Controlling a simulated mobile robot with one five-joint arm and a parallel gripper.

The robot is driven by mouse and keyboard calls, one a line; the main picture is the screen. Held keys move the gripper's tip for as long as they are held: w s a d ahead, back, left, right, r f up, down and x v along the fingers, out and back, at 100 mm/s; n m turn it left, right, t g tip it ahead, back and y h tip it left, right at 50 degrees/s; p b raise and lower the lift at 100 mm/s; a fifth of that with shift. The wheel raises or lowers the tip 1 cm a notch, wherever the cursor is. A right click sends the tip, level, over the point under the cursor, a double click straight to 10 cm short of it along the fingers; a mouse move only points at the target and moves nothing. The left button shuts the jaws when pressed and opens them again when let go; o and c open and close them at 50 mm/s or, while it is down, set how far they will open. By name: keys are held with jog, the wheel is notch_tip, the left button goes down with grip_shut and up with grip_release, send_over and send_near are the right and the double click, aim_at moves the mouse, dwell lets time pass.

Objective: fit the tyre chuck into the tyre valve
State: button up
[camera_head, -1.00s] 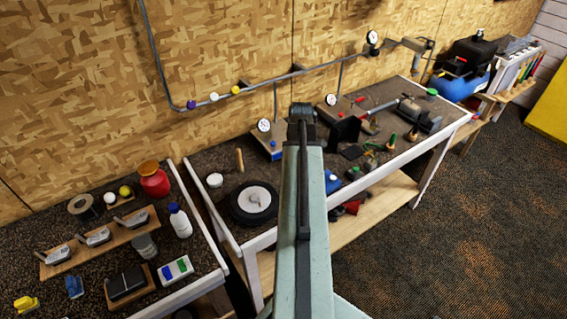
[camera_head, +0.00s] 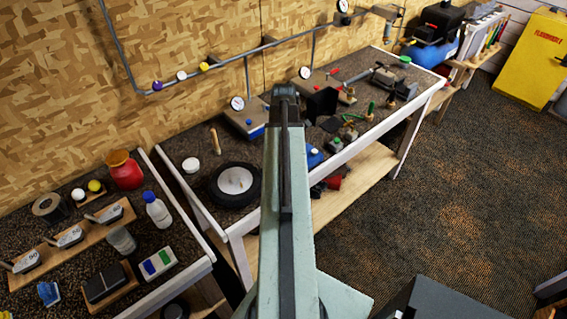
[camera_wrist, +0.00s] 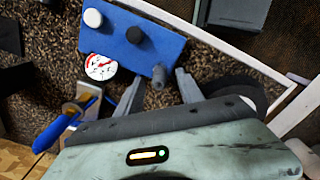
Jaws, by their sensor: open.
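The tyre (camera_head: 221,195), black with a white hub, lies flat on the workbench in the head view, left of my arm. In the wrist view part of a dark round thing, perhaps the tyre, shows behind my gripper's right side (camera_wrist: 233,83). My gripper (camera_wrist: 158,86) is open and empty, its two fingers apart. A blue panel (camera_wrist: 128,42) with a round dial and two knobs lies ahead of it, and a short grey stub (camera_wrist: 159,75) at the panel's edge shows between the fingers. I cannot make out the chuck or the valve for certain. My arm hides the gripper in the head view.
A blue-handled tool (camera_wrist: 60,127) lies left of my gripper. A gauge (camera_head: 237,103) stands at the bench's back, and a black block (camera_head: 322,102) is right of my arm. The carpet (camera_head: 440,190) at right is mostly free.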

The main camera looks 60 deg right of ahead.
jog(key=shift+f+b, duration=0.3)
jog(key=shift+f, duration=0.65)
jog(key=shift+r, duration=0.2)
grip_shut()
